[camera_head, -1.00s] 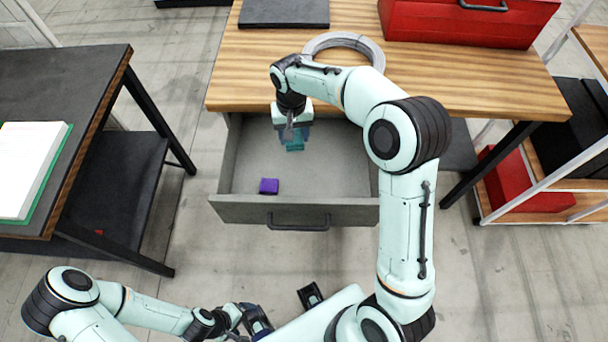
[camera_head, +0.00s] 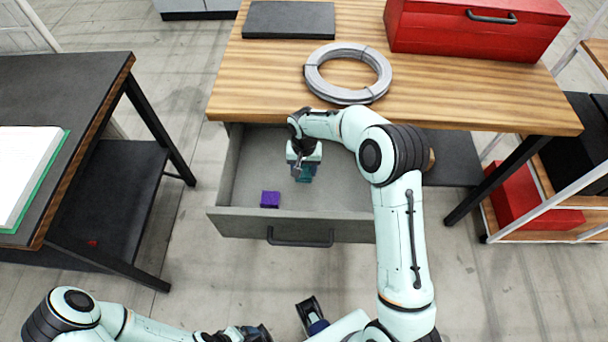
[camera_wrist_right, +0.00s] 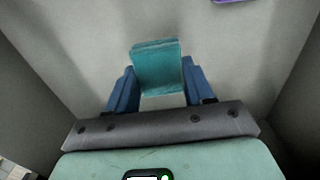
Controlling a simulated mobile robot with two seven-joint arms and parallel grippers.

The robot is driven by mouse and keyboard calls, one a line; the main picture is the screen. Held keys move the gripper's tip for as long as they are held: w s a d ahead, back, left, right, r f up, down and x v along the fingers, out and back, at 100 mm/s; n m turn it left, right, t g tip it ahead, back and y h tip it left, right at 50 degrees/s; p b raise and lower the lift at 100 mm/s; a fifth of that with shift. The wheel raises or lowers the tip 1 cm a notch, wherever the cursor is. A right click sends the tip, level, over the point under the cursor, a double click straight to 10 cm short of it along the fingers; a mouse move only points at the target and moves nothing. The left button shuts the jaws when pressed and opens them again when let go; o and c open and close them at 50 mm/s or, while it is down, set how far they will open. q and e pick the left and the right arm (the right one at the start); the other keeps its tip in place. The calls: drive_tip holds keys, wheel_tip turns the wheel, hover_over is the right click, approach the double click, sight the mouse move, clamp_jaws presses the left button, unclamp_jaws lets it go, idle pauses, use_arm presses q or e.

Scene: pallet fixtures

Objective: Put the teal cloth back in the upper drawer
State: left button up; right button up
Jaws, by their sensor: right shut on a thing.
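The upper drawer (camera_head: 345,200) is pulled open under the wooden bench top. The teal cloth (camera_head: 307,171) is inside the drawer's outline, partly hidden by my right gripper (camera_head: 304,174). In the right wrist view the teal cloth (camera_wrist_right: 157,68) sits between the two blue fingers of my right gripper (camera_wrist_right: 158,82), which is shut on it. The grey drawer floor lies behind it; I cannot tell whether the cloth touches it. My left gripper (camera_head: 250,334) is low at the bottom edge, away from the drawer, and its fingers cannot be made out.
A purple block (camera_head: 270,199) lies in the drawer near its front. A wire coil (camera_head: 348,74), a dark flat slab (camera_head: 289,20) and a red toolbox (camera_head: 475,28) are on the bench. A dark table (camera_head: 90,70) stands left and a shelf with a red box (camera_head: 530,200) right.

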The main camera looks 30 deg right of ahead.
sight(304, 176)
wheel_tip(304, 176, down, 4)
drive_tip(key=shift+f, duration=0.1)
drive_tip(key=shift+f, duration=0.15)
drive_tip(key=o, duration=1)
